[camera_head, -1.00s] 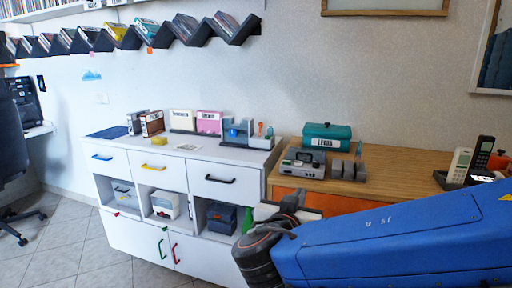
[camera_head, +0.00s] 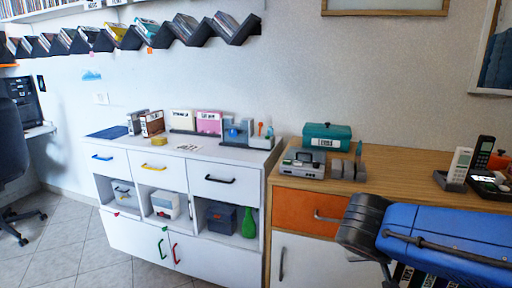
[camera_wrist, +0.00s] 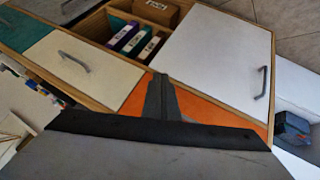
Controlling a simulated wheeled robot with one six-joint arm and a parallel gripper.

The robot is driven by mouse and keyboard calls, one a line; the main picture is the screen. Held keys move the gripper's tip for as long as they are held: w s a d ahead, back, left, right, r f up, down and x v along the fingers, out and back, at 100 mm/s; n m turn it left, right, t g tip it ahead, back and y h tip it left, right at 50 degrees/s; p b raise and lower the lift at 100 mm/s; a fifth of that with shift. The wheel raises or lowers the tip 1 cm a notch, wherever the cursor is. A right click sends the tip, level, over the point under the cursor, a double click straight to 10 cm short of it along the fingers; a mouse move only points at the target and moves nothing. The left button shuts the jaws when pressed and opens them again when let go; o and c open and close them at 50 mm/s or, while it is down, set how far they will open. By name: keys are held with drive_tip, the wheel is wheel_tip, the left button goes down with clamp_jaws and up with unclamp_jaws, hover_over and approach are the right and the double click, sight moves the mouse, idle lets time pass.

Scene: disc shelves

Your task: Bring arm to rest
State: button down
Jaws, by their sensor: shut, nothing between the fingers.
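My gripper (camera_wrist: 162,98) shows in the wrist view as narrow dark fingers in the middle, pressed together with nothing between them. In that view it stands in front of the orange drawer front of the wooden cabinet; I cannot tell the distance. My blue arm (camera_head: 445,232) reaches in from the lower right of the head view, with its dark joint in front of the same cabinet. The gripper itself is out of sight in the head view.
The wooden cabinet (camera_head: 400,182) carries a teal box (camera_head: 327,136), a grey device (camera_head: 303,162) and phones (camera_head: 459,168). The white cabinet (camera_head: 140,230) to its left has drawers, cubbies and a green vase (camera_head: 249,222). Tiled floor (camera_head: 60,250) is free at lower left.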

drive_tip(key=s+a+f+n+y, duration=0.1)
drive_tip(key=s+f+n+y, duration=0.1)
drive_tip(key=s+y, duration=0.4)
drive_tip(key=shift+s+a+f+n+g, duration=0.15)
drive_tip(key=shift+s+f+n+g, duration=0.25)
drive_tip(key=shift+s, duration=0.75)
